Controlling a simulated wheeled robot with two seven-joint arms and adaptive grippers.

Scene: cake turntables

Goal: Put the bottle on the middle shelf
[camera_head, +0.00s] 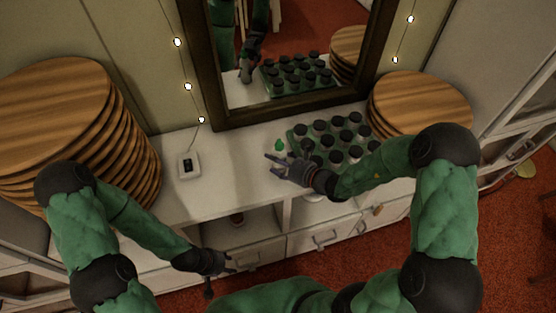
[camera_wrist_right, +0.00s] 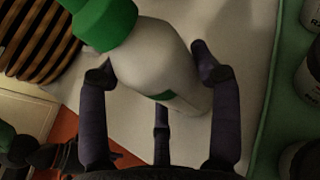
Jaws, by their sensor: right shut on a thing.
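The bottle (camera_wrist_right: 165,65) is white with a green cap (camera_wrist_right: 103,22) and a green patch on its side. In the right wrist view it lies between the fingers of my right gripper (camera_wrist_right: 160,95), which is shut on it. In the head view the green cap (camera_head: 279,145) shows beside my right gripper (camera_head: 275,163), over the white cabinet top; whether the bottle touches the top I cannot tell. Open shelf compartments (camera_head: 262,221) show in the cabinet front below. My left gripper (camera_head: 220,277) has spread fingers, looks empty, and is low in front of the cabinet.
A green tray (camera_head: 297,131) of dark-capped jars stands right of the bottle. Stacks of round wooden boards stand at left (camera_head: 60,110) and right (camera_head: 420,98). A mirror (camera_head: 290,55) leans behind.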

